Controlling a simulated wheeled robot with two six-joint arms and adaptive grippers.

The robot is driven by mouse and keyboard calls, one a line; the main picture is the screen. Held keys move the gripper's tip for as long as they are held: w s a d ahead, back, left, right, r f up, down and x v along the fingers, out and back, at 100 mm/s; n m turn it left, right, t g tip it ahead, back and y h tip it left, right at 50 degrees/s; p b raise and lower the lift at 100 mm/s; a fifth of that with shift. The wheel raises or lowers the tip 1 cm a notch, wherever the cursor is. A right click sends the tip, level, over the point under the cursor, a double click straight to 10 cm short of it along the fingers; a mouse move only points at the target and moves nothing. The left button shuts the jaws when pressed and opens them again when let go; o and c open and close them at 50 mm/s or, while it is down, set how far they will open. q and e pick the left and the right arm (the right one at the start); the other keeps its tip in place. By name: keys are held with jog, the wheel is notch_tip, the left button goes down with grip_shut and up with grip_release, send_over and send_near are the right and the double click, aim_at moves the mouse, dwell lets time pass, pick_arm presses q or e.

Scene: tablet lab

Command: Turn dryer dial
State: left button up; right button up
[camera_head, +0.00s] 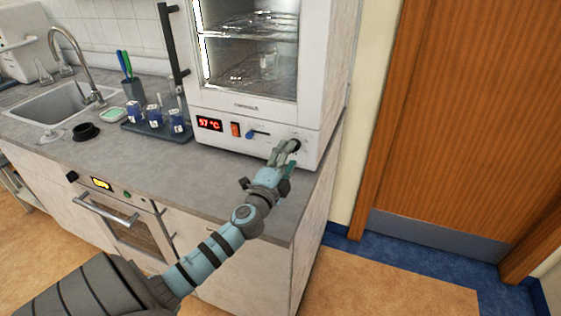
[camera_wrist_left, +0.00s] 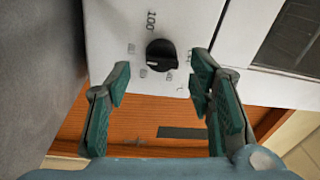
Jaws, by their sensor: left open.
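The dryer (camera_head: 262,70) is a white cabinet with a glass door, standing on the counter at the back. Its front panel has a red display reading 97 °C, an orange-red switch (camera_head: 235,129), a blue lever and a black dial at the right end. In the left wrist view the black dial (camera_wrist_left: 161,55) shows clearly, with numbers around it. My left gripper (camera_head: 287,152) is open in front of the dial, with its fingers (camera_wrist_left: 158,100) to either side of the dial in the wrist view. I cannot tell whether they touch it. My right gripper is not in view.
A grey counter (camera_head: 180,165) runs left to a sink (camera_head: 55,100) with a tap. A tray (camera_head: 155,135) with blue-labelled jars and a pen cup (camera_head: 133,88) stand left of the dryer. An oven (camera_head: 125,220) sits below. A wooden door (camera_head: 470,120) is at the right.

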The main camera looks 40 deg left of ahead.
pick_arm(q)
jog(key=v, duration=0.9)
jog(key=shift+s+d, duration=0.1)
jog(key=shift+s, duration=0.25)
jog(key=shift+w, duration=0.1)
